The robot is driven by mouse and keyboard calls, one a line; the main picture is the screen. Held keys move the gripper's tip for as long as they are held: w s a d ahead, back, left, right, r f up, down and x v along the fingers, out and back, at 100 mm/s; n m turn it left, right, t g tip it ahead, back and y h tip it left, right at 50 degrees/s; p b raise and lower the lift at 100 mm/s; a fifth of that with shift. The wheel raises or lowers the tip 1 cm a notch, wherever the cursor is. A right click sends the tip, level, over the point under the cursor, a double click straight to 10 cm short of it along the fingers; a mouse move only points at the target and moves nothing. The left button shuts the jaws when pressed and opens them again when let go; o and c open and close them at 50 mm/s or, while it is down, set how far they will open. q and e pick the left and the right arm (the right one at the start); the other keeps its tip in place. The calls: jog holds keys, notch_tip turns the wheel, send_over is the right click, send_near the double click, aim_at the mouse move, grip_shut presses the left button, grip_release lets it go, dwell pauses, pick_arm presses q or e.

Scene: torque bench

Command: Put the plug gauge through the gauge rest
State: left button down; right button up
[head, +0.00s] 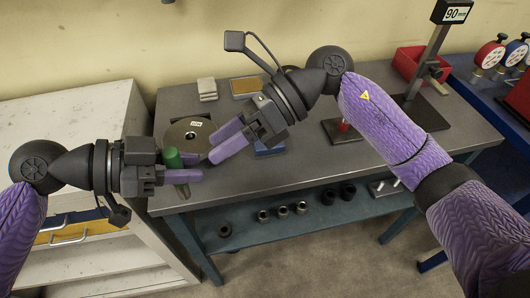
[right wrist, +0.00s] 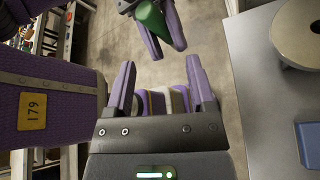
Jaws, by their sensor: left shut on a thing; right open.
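The plug gauge (head: 173,158) has a green handle and a grey metal end pointing down. My left gripper (head: 186,168) is shut on it at the bench's front edge. Its green part also shows at the top of the right wrist view (right wrist: 150,20). My right gripper (head: 214,148) is open and empty, its fingertips close to the left gripper's; its two fingers show apart in the right wrist view (right wrist: 163,82). Behind them a round beige disc (head: 188,132) with a central hole lies on the bench; I cannot tell for sure whether it is the gauge rest.
A blue block (head: 270,149) sits partly behind my right gripper. A red-topped post (head: 343,125), a height stand (head: 428,60) and a red bin (head: 409,62) stand further right on the grey bench (head: 300,155). A white drawer cabinet (head: 60,120) is at left.

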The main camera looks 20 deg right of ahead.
jog(key=s+d+f+n+t, duration=0.2)
jog(key=d+f+t, duration=0.1)
jog(key=d+t, duration=0.15)
jog(key=s+x, duration=0.1)
jog(key=x, duration=1)
jog(key=shift+a+g, duration=0.25)
jog(key=shift+g, duration=0.1)
jog(key=shift+c, duration=0.2)
jog(key=shift+w, duration=0.1)
grip_shut()
